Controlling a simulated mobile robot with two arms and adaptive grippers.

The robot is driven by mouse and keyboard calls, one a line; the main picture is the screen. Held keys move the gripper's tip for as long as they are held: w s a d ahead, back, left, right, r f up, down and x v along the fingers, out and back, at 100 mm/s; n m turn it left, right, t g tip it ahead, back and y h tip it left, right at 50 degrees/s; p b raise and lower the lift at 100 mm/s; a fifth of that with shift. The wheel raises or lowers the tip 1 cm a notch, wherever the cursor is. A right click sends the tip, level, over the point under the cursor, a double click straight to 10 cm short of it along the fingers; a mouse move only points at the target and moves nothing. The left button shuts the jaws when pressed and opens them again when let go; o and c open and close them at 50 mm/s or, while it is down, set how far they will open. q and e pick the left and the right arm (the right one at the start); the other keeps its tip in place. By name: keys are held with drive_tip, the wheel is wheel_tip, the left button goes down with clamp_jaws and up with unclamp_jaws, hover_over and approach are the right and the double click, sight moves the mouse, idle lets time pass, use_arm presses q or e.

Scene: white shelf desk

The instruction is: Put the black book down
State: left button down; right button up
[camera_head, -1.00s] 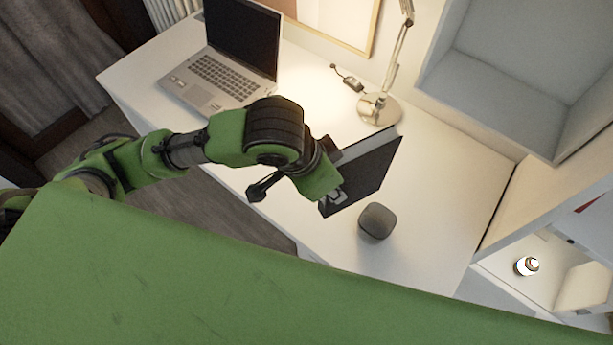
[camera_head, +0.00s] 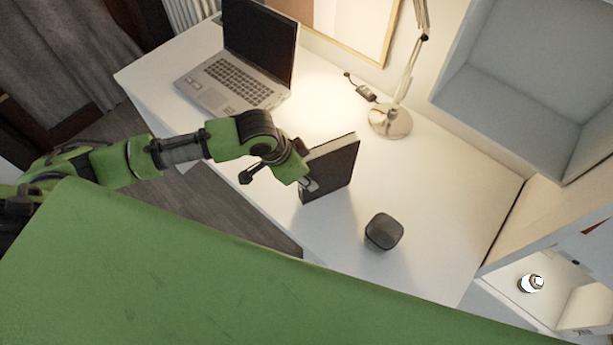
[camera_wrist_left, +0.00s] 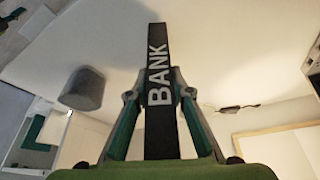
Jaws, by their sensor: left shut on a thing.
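The black book (camera_head: 332,167) is upright over the white desk, between the laptop and the dark speaker. I cannot tell whether its lower edge touches the desk. My left gripper (camera_head: 309,182) is shut on the book's near edge. In the left wrist view the spine of the black book (camera_wrist_left: 158,65), lettered "BANK", stands between the two fingers of my left gripper (camera_wrist_left: 159,95). My right gripper is not in view.
An open laptop (camera_head: 237,81) stands at the back left of the desk (camera_head: 440,200). A lamp (camera_head: 390,121) stands behind the book. A dark speaker (camera_head: 384,231) is to its right. Shelves (camera_head: 520,90) rise at the right. The desk between book and shelves is clear.

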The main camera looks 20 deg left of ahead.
use_arm(q)
drive_tip(key=shift+w+f, duration=0.1)
drive_tip(key=shift+f, duration=0.25)
drive_tip(key=c, duration=1.8)
unclamp_jaws()
drive_tip(key=shift+f, duration=0.15)
drive_tip(key=v, duration=1.2)
drive_tip(key=shift+b, duration=0.3)
